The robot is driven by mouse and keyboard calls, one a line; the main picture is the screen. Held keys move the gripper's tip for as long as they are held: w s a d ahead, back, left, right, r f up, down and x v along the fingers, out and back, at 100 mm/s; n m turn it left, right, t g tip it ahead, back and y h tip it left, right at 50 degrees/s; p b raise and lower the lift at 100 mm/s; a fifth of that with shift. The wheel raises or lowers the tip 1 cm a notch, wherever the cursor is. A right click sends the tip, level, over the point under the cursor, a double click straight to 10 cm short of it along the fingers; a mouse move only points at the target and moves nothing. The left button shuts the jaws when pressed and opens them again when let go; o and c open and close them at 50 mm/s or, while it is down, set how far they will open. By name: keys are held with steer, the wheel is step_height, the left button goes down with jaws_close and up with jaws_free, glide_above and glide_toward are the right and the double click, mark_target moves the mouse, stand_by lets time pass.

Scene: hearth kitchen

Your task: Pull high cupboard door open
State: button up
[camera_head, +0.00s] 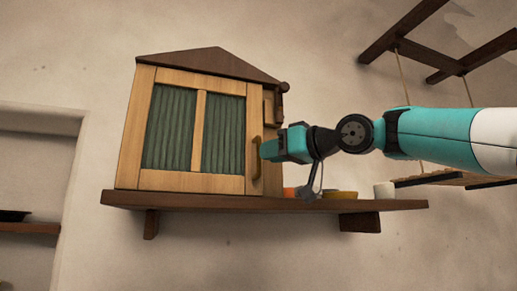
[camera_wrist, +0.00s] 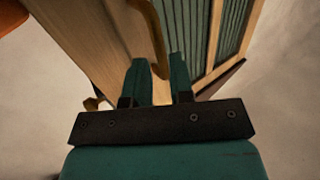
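The high cupboard (camera_head: 131,130) stands on a wall shelf in the head view. Its wooden-framed door (camera_head: 199,125) has two green ribbed panels and looks shut or nearly so; I cannot tell whether there is a slight gap. A brass bar handle (camera_head: 256,160) runs upright near the door's right edge. My gripper (camera_head: 266,150) reaches in from the right at the handle. In the wrist view, the handle (camera_wrist: 158,45) runs down to between the two teal fingers (camera_wrist: 160,75). The fingers are apart, with a narrow gap showing around the handle; a firm grip does not show.
The dark shelf (camera_head: 180,202) carries an orange item (camera_head: 289,192), a yellow bowl (camera_head: 340,194) and a white cup (camera_head: 384,190) below my arm. A hanging wooden rack (camera_head: 405,45) is at the upper right.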

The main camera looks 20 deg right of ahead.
mark_target(259, 168)
steer(key=shift+p+x, duration=0.5)
steer(key=shift+x, duration=1.5)
jaws_close()
steer(key=shift+s, duration=0.1)
